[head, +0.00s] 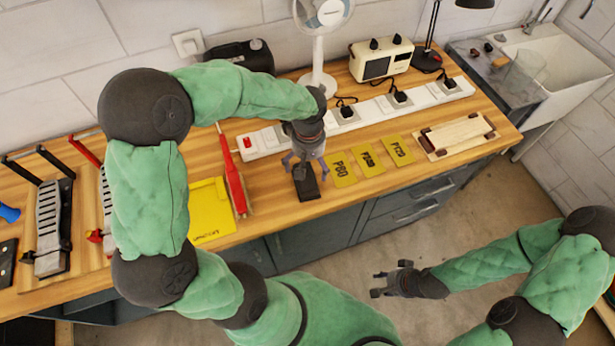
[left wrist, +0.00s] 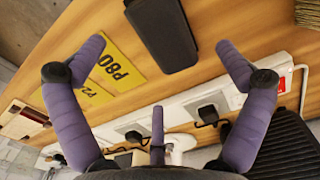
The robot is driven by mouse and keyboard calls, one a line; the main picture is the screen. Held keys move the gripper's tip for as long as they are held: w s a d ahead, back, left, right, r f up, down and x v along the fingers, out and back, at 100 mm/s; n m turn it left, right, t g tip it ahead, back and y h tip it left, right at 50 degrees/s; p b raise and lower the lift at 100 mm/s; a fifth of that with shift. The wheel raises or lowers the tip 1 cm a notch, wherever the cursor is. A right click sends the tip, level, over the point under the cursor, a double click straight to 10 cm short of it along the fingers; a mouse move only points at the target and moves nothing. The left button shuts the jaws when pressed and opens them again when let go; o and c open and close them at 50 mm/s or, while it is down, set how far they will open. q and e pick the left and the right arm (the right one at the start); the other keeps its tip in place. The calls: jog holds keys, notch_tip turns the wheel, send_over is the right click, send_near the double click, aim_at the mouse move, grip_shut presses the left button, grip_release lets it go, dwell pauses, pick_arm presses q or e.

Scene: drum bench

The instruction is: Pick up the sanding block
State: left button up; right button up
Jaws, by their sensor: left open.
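The sanding block (head: 307,187) is a dark, flat, oblong block lying on the wooden bench near its front edge. In the left wrist view it lies at the top middle (left wrist: 163,33), beyond the spread fingers. My left gripper (head: 302,163) is open and empty, just above the block's far end. In the head view its fingers partly cover that end. My right gripper (head: 376,284) is over the floor in front of the bench, its fingers apart and nothing between them.
Yellow sheets marked P60 (head: 341,169), P80 (head: 368,161) and P120 (head: 399,151) lie right of the block. A white power strip (head: 372,112) runs behind. A wooden board (head: 455,136) lies further right.

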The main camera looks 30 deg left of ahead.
aim_at(310, 175)
pick_arm(q)
jog(key=f, duration=0.3)
jog(key=shift+w, duration=0.35)
jog(key=shift+s+f+b, duration=0.2)
jog(key=shift+f+b, duration=0.1)
jog(key=shift+f, duration=0.05)
notch_tip(310, 175, down, 4)
jog(key=shift+w+d+f+b, duration=0.1)
jog(key=shift+w+f+b, duration=0.1)
jog(key=shift+b, duration=0.25)
jog(key=shift+c, duration=0.3)
jog(key=shift+s, duration=0.1)
jog(key=c, duration=1.2)
